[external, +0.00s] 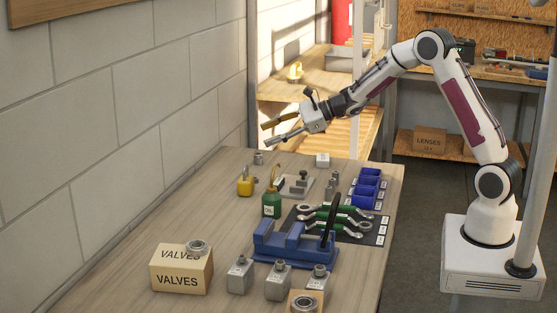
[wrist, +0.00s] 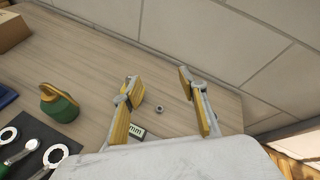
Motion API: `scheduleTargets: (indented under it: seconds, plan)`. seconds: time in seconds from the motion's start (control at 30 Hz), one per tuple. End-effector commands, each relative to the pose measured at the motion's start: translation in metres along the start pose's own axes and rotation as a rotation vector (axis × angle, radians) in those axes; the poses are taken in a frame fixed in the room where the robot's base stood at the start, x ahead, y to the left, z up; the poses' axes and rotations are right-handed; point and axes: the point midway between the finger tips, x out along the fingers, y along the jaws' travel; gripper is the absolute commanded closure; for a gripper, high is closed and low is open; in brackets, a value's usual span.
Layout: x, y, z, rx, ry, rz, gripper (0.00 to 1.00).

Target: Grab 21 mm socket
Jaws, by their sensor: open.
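My gripper (external: 266,133) is open and empty, held above the far end of the wooden bench. In the wrist view its two fingers (wrist: 157,77) are spread wide. A small grey metal ring-like part (wrist: 160,108) shows on the bench in the gap between them, apart from both. A label ending in "mm" (wrist: 138,131) is partly hidden by the left finger. In the external view a small metal cylinder (external: 258,157) stands at the bench's far end, below the gripper. Several grey blocks with metal pieces on top (external: 278,281) stand at the front. I cannot tell which piece is 21 mm.
A green oil can (external: 271,203), a yellow can (external: 245,183), a blue vise (external: 295,245), wrenches on a dark mat (external: 335,222) and blue bins (external: 366,188) crowd the bench. A VALVES box (external: 181,270) is at front left. A block wall (external: 120,120) borders the left.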

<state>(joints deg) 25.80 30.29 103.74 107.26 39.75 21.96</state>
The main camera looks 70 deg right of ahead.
Motion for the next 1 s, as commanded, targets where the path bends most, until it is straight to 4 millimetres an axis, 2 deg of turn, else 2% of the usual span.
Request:
scheduleTargets:
  seconds: [0.03, 0.3, 0.5, 0.6, 0.73, 1.0]
  plan:
    - [0.006, -0.01, -0.015, 0.05, 0.009, -0.024, 0.58]
    - [0.026, -0.059, -0.095, 0.325, 0.038, -0.174, 0.58]
    - [0.033, -0.086, -0.153, 0.499, 0.055, -0.277, 0.58]
    - [0.034, -0.093, -0.172, 0.558, 0.059, -0.312, 0.58]
    - [0.034, -0.099, -0.186, 0.597, 0.062, -0.336, 0.58]
    - [0.034, -0.1, -0.188, 0.604, 0.063, -0.341, 0.58]
